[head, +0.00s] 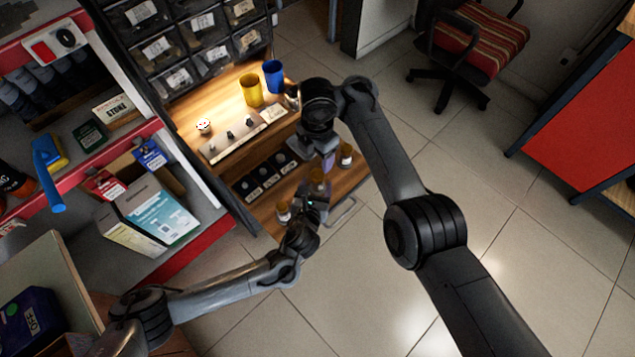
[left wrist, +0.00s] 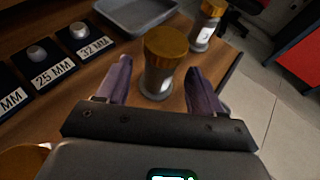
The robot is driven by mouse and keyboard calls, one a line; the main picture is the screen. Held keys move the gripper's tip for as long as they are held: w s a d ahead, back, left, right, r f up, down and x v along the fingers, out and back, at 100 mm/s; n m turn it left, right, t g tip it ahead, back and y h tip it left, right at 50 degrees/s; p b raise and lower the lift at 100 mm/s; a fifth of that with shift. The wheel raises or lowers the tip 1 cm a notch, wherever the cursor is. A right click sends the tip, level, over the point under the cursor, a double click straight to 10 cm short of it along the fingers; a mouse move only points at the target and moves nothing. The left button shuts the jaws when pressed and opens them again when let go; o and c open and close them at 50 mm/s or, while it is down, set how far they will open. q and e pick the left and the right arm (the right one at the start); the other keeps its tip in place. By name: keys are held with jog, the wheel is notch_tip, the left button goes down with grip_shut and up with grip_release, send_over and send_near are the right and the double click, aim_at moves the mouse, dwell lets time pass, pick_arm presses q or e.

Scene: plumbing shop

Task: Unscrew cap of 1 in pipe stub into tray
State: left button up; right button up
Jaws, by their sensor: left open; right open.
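A pipe stub (left wrist: 158,80) with a brass-coloured cap (left wrist: 166,42) stands upright on the wooden bench between the fingers of my left gripper (left wrist: 158,68). The fingers are open on either side, with visible gaps. No size marking on this stub is readable. My left gripper also shows in the head view (head: 314,198), low beside the capped stubs. My right gripper (head: 326,158) is above and behind it, over the bench; its fingertips are partly hidden. A grey tray (left wrist: 137,28) lies beyond the stub in the left wrist view and looks empty where visible.
Another capped stub (left wrist: 205,25) stands near the bench's right edge. A further capped stub (head: 283,212) stands at the near left. Black size plates, including one marked 25 MM (left wrist: 52,74), line the left. Yellow (head: 251,90) and blue (head: 273,76) cups stand at the back.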

aim_at(316, 185)
pick_arm(q)
jog(key=shift+x, duration=1.7)
grip_shut()
